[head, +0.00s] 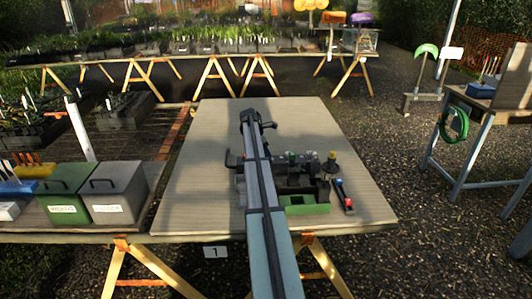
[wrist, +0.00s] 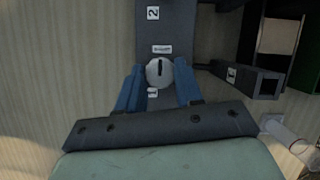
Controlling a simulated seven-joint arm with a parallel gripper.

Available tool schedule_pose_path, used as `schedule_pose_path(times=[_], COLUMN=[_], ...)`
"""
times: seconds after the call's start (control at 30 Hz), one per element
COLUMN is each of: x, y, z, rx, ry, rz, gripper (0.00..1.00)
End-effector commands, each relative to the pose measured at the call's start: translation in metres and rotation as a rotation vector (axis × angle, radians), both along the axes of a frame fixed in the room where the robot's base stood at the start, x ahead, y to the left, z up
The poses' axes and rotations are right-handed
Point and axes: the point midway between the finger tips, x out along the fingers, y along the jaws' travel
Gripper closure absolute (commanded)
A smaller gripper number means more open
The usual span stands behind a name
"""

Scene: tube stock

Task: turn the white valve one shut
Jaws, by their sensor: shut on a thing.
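In the wrist view a round white valve knob (wrist: 159,72) with a dark slot sits on a dark block (wrist: 165,25). The slot runs nearly up and down in the picture. A plate marked 2 is on the block above the knob, and a small label is just below it. My gripper (wrist: 160,80) has its two blue fingers on either side of the knob, shut on it. In the head view my arm covers the middle of the table and hides the gripped knob.
A dark fixture (head: 292,178) with several small coloured caps stands right of my arm. A green tray (head: 307,208) and a red-and-blue tool (head: 343,196) are near it. In the wrist view a dark square tube (wrist: 257,82) and a clear tube (wrist: 290,140) lie right. The table's left side is clear.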

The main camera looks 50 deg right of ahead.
Motion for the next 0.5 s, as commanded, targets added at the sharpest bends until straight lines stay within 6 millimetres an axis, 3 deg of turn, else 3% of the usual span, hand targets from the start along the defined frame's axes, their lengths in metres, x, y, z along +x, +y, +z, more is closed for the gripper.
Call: schedule_pose_path(times=[0.1, 0.5], x=[-0.0001, 0.0017], y=[0.0002, -0.0013], z=[0.0001, 0.0002], rx=[0.000, 0.001], ry=[0.000, 0.001], rz=[0.000, -0.099], gripper=[0.95, 0.95])
